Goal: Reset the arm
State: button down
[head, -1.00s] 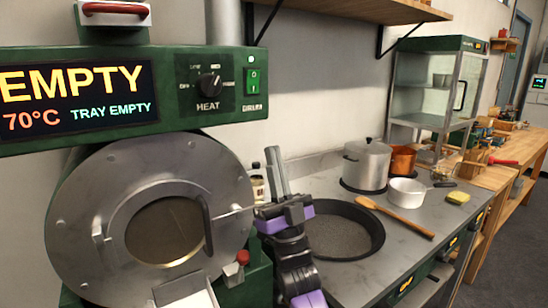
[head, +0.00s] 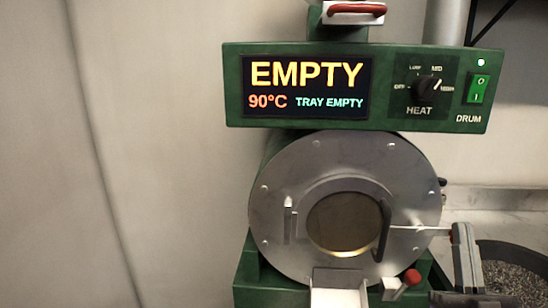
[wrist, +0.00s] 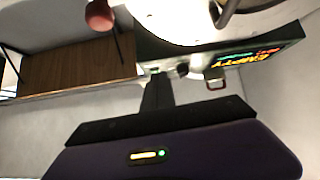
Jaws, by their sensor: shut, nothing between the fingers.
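My gripper (head: 463,232) shows at the right edge of the head view, fingers pointing up, to the right of the roaster's round front plate. It is shut and empty. In the wrist view its dark fingers (wrist: 157,95) stand together above the purple body. The green roaster's front plate (head: 285,180) has a dark round window and a handle. The panel display (head: 305,87) reads EMPTY, 90°C and TRAY EMPTY. The heat knob (head: 426,87) and the green drum switch (head: 478,89) are to its right. Much of my arm is outside the head view.
A red-knobbed lever (head: 411,278) and a pale chute (head: 338,288) are below the front plate. A dark round pan (head: 518,268) sits on the counter behind my gripper. The wall at left is bare. A wooden shelf (wrist: 70,75) shows in the wrist view.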

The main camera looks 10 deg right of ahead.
jog(key=s+a+f+n+g+y, duration=0.1)
jog(key=s+a+f+g+y, duration=0.3)
jog(key=f, duration=0.5)
jog(key=s+a+f+g+y, duration=0.1)
jog(key=s+a+f, duration=0.3)
jog(key=s, duration=0.4)
jog(key=s+a+f+n+g+y+p, duration=0.1)
jog(key=s+a+f+g, duration=0.3)
jog(key=s, duration=0.5)
jog(key=s+a+f+n+g+y+p, duration=0.1)
jog(key=s+a+f, duration=0.3)
jog(key=s, duration=0.4)
jog(key=shift+s+a+f+g+y, duration=0.15)
jog(key=shift+a+f+g+y, duration=0.2)
jog(key=shift+a+g+y, duration=0.45)
jog(key=shift+d, duration=0.1)
